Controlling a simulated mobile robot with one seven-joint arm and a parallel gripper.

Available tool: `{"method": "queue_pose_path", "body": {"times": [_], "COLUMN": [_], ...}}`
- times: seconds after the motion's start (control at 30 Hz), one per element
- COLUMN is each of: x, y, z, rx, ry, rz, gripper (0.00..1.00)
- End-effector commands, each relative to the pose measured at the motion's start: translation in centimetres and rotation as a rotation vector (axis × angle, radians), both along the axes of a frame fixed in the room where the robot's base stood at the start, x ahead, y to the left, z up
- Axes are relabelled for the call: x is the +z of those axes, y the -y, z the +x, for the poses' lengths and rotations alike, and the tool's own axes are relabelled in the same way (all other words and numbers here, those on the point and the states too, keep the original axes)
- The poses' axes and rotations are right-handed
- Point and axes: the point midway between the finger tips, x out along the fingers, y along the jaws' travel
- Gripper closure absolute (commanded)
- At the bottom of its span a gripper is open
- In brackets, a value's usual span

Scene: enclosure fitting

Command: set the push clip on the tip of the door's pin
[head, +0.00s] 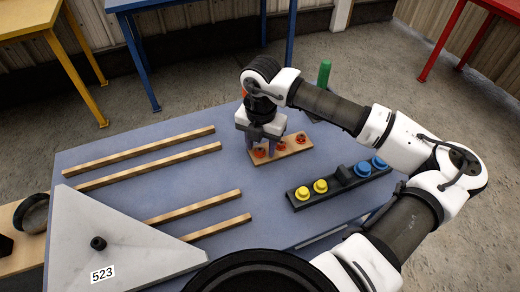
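Several orange-red clip-like pieces sit on a small wooden board (293,152) at the table's far side; I take these as the push clips, with one clear at the right (301,138). My gripper (261,149) points down over the board's left part, its fingers around or just above the leftmost orange piece (259,153). The fingers look apart, but whether they touch that piece cannot be told. A pale grey triangular panel (140,249) marked 523, probably the door, lies at the front left. A short black peg (98,243), possibly its pin, stands on it.
Wooden strips (140,149) lie across the blue table (320,165). A black holder (331,192) with yellow and blue knobs lies right of the board. A green cylinder (324,73) stands behind. A dark ring (31,214) is at the far left. My arm spans the right side.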

Motion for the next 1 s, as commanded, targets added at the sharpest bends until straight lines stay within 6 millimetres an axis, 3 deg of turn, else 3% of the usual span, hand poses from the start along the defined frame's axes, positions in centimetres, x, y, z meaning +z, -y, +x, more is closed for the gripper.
{"method": "queue_pose_path", "body": {"times": [0.03,0.33,0.73,0.87,1.0], "x": [0.0,0.0,0.7,2.1,4.8], "y": [0.0,0.0,0.0,0.1,0.1], "z": [0.0,0.0,0.1,0.1,0.1], "rx": [0.000,0.000,-0.001,-0.001,-0.001], "ry": [0.000,0.000,0.001,0.003,0.004], "rz": [0.000,0.000,-0.001,-0.003,-0.004], "gripper": [0.62,1.00,1.00,1.00,1.00]}}
